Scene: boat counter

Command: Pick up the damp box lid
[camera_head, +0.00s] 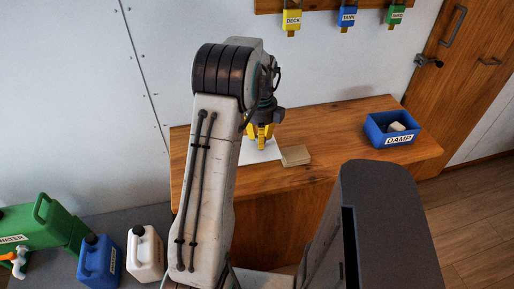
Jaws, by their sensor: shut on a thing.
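The blue box labelled DAMP (398,140) stands open on the right of the wooden counter. A pale object (397,127) and something dark lie in it. My gripper (261,145), with yellow fingers, points down over the middle of the counter, left of the box. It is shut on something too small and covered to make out. A flat white piece (268,154) is at the fingertips, partly behind my arm; I cannot tell whether it is the lid or whether the fingers touch it. No part is clearly recognisable as the lid.
A beige block or stack (295,155) lies just right of my gripper. The wooden counter (345,130) is clear between it and the box. Tags hang from a rail above. Green, blue and white jugs (145,254) stand at lower left.

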